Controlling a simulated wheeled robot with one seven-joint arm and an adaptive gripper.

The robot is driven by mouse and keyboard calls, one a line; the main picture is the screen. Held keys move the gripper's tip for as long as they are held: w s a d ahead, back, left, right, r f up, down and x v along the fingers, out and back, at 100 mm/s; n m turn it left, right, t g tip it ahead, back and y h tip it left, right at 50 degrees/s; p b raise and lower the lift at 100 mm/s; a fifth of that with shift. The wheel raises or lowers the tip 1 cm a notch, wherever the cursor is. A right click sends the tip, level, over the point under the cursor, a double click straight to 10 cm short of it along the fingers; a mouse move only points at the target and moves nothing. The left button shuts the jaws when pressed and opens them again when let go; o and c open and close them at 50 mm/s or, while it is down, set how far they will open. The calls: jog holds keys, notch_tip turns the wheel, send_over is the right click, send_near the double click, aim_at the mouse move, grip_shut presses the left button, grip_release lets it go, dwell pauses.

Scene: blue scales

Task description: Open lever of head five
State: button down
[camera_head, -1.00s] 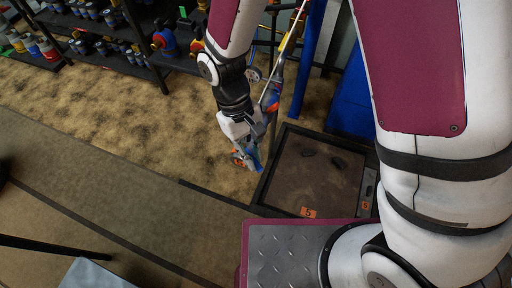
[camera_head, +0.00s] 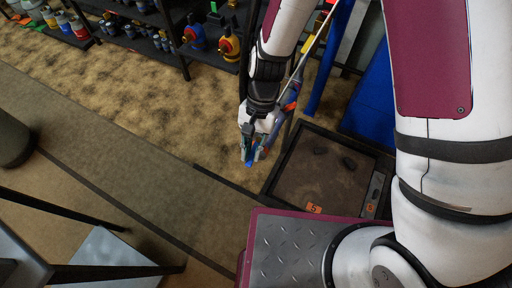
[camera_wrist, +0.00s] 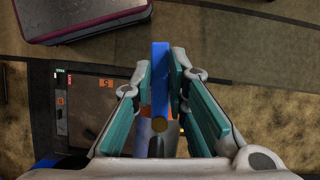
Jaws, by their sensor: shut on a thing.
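A blue lever (camera_wrist: 161,75) stands between the teal finger pads of my gripper (camera_wrist: 160,85) in the wrist view. The pads are shut on it. In the head view my gripper (camera_head: 253,155) points down at the left of the framed tray, and a small bit of the blue lever (camera_head: 250,164) shows at its tips. The head that bears the lever is mostly hidden behind my gripper and wrist. An orange tag with a 5 (camera_head: 314,209) lies at the tray's near edge; the tag also shows in the wrist view (camera_wrist: 106,83).
A dark-framed tray (camera_head: 283,160) with two dark lumps is beside my gripper. A blue post (camera_head: 328,62) and pipework stand behind. Shelves with small cans (camera_head: 150,38) are at the back left. A metal stand (camera_head: 110,262) is at the lower left. The floor between is clear.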

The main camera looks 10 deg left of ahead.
aim_at(259, 140)
jog(key=shift+w+a+m+y, duration=0.1)
jog(key=shift+a+m+y, duration=0.2)
jog(key=shift+m, duration=0.4)
jog(key=c, duration=1.6)
grip_release()
jog(key=shift+o, duration=0.2)
jog(key=v, duration=1.2)
